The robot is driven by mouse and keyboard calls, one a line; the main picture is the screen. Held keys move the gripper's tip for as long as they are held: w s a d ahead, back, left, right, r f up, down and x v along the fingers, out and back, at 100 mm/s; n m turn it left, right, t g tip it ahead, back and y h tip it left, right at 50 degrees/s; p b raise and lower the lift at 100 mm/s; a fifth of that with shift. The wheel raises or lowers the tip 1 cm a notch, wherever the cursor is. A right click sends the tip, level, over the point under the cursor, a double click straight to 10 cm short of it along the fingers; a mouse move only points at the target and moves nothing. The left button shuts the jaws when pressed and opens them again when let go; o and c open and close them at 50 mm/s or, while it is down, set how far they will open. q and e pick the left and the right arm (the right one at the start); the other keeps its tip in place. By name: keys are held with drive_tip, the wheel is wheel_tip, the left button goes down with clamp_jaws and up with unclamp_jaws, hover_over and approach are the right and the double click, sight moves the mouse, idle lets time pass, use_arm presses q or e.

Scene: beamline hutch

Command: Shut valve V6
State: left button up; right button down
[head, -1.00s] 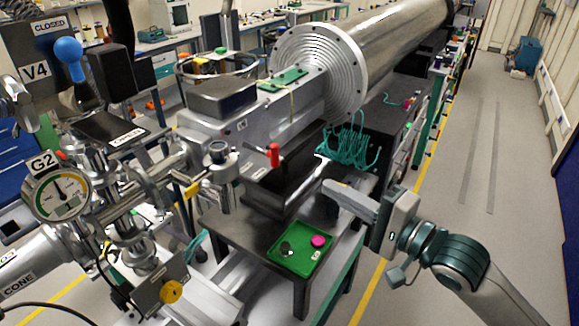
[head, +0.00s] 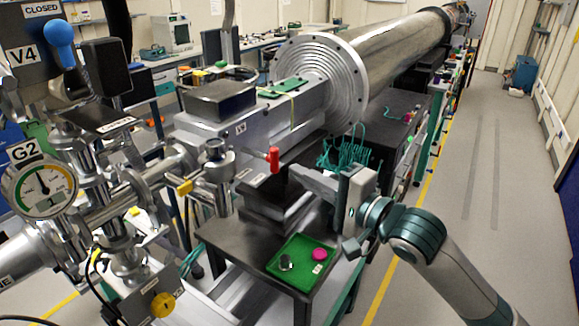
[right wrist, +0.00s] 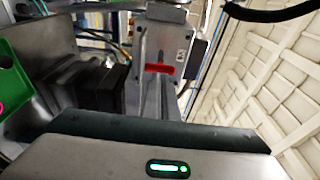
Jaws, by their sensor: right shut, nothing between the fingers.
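A red lever handle (head: 274,160) sticks out from the side of the grey metal valve housing (head: 215,135), beneath the large flanged tube. A small label on the housing seems to read V6, but it is too small to be sure. In the right wrist view the red handle (right wrist: 160,68) lies crosswise on a grey plate, near the upper middle. My right gripper (head: 298,176) is shut and empty. Its fingers point left, with the tips just below and right of the red handle, apparently apart from it. My left gripper is not in view.
A green tray (head: 272,268) with a dark knob and a pink disc sits on the dark table (head: 225,235) below. Teal cables (head: 335,148) hang behind my right gripper. Gauge G2 (head: 42,188) and the V4 unit (head: 22,58) stand left.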

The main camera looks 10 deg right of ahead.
sight(272, 161)
drive_tip(key=shift+p+x, duration=0.55)
drive_tip(key=shift+x, duration=1.4)
drive_tip(key=shift+w+a+r+p, duration=0.1)
drive_tip(key=shift+w+a+p, duration=0.05)
drive_tip(key=shift+w+p, duration=0.15)
drive_tip(key=w+a+p, duration=0.2)
drive_tip(key=a, duration=0.1)
drive_tip(key=shift+w+r+p, duration=0.1)
drive_tip(key=shift+w+p, duration=0.2)
drive_tip(key=shift+w, duration=0.05)
drive_tip(key=shift+w+a, duration=0.15)
drive_tip(key=shift+w, duration=0.05)
